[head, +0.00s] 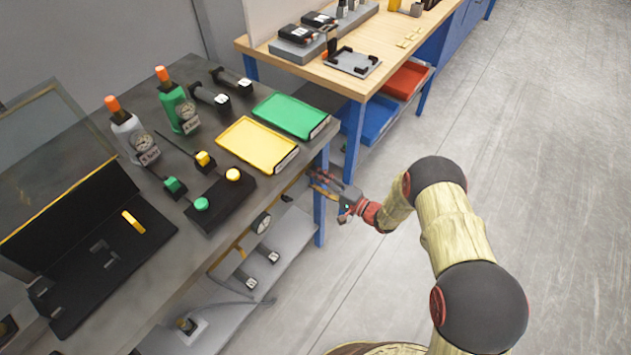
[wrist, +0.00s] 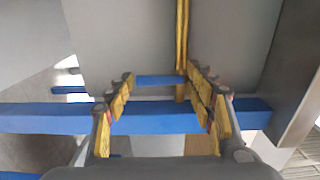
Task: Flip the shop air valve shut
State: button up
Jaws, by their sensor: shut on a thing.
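My gripper (head: 332,186) is low beside the workbench's right end, by a blue leg, in the head view. In the wrist view its fingers (wrist: 160,78) stand some way apart, with a short blue bar (wrist: 160,80) spanning between their tips. The bar looks like the shop air valve's lever, and my gripper is shut on it. A yellow pipe (wrist: 182,35) runs down close to the right fingertip. In the head view the yellow pipe (head: 240,240) runs under the bench's front edge near a round gauge (head: 261,222). The valve body is not clear in either view.
The dark workbench (head: 225,100) carries a yellow tray (head: 252,140), a green tray (head: 290,112), bottles and a button box. A grey lower shelf (head: 285,245) lies beneath. A wooden table (head: 300,75) stands behind. Floor to the right (head: 560,150) is clear.

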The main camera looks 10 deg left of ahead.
jog(key=o, duration=1.2)
jog(key=shift+c, duration=0.2)
jog(key=v, duration=1.2)
jog(key=shift+f, duration=0.1)
